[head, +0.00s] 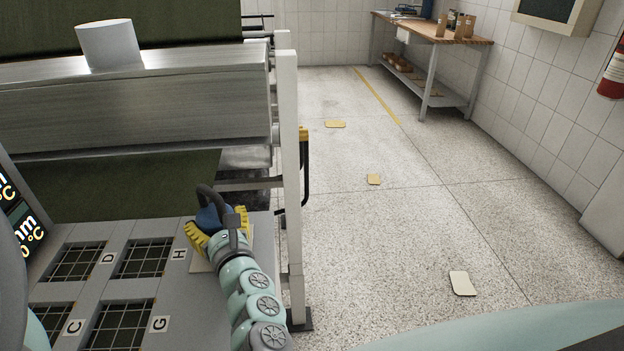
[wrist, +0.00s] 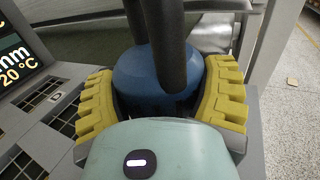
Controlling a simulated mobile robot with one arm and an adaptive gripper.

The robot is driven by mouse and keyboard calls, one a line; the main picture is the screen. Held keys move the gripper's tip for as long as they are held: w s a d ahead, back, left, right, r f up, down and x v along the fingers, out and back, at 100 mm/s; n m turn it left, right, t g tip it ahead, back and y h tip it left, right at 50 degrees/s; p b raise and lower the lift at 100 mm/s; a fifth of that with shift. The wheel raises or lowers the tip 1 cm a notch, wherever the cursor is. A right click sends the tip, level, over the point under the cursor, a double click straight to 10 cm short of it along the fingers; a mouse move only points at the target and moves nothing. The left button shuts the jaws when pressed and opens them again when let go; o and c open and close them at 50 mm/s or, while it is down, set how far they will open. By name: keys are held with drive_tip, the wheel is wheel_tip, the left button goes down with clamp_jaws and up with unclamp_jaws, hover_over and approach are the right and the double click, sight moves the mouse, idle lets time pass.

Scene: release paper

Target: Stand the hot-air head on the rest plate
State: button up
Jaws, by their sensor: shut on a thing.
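The hot-air head appears to be the rounded blue body (head: 208,217) with a dark tube or handle arching over it. It is at the right end of the grey panel, beside a white post. My gripper (head: 217,230) has its yellow ribbed fingers closed around both sides of it. In the wrist view the blue body (wrist: 138,85) sits between the fingers (wrist: 162,85), with two dark bars crossing in front. A pale plate (head: 200,266) shows partly beneath my gripper and may be the rest plate. The underside of the head is hidden, so contact with the plate cannot be told.
The grey panel (head: 185,238) has grid-covered openings labelled C, D, G and H. Open floor with pale pieces lies right. A workbench (head: 435,27) stands at the back.

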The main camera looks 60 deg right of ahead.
drive_tip(key=shift+b, duration=0.3)
drive_tip(key=o, duration=1.2)
drive_tip(key=shift+o, duration=0.2)
drive_tip(key=shift+r, duration=0.1)
drive_tip(key=b+v, duration=0.1)
drive_tip(key=v, duration=1.1)
